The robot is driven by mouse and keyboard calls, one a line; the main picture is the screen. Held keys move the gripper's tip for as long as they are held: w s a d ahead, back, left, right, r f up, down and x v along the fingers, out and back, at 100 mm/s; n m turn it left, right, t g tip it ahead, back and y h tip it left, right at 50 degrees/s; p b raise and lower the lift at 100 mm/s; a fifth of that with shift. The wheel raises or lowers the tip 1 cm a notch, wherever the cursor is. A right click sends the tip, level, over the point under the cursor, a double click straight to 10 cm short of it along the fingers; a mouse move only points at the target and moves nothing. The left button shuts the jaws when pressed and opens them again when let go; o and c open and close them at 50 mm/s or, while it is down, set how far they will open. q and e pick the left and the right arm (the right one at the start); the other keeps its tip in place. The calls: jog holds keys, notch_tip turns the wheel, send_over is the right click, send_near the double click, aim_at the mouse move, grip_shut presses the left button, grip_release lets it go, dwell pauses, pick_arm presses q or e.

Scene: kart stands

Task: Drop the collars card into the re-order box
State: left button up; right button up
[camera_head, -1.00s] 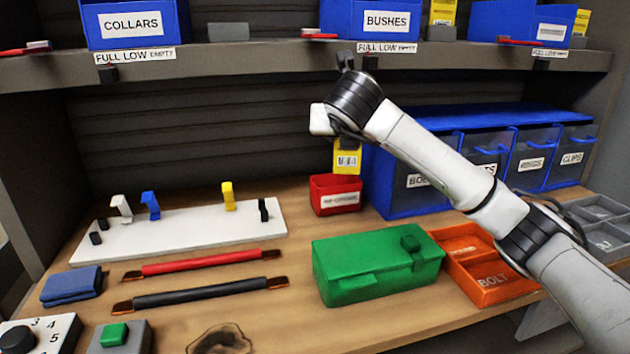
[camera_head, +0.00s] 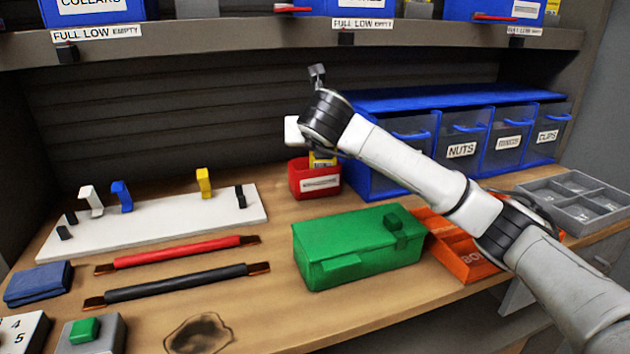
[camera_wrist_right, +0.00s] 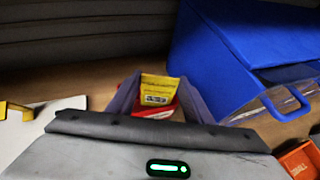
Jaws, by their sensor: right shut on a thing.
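The yellow card (camera_head: 321,160), with a dark printed label, is between the fingers of my right gripper (camera_wrist_right: 157,90). It also shows in the right wrist view (camera_wrist_right: 158,86). My right gripper is shut on it; in the head view its fingers are mostly hidden by my wrist. The small red box (camera_head: 316,184), with a white label too small to read, stands on the bench beside the blue drawer unit. The card's lower end is at the box's open top and looks partly inside; how deep I cannot tell. My left gripper is not in view.
The blue drawer unit (camera_head: 455,100) stands close to the right of the red box. A green box (camera_head: 358,250) and an orange tray (camera_head: 464,253) are in front. A white board with hooks (camera_head: 150,222) lies to the left. The shelf edge (camera_head: 230,35) runs above.

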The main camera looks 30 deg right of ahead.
jog(key=o, duration=1.1)
jog(key=v, duration=1)
jog(key=shift+s, duration=0.15)
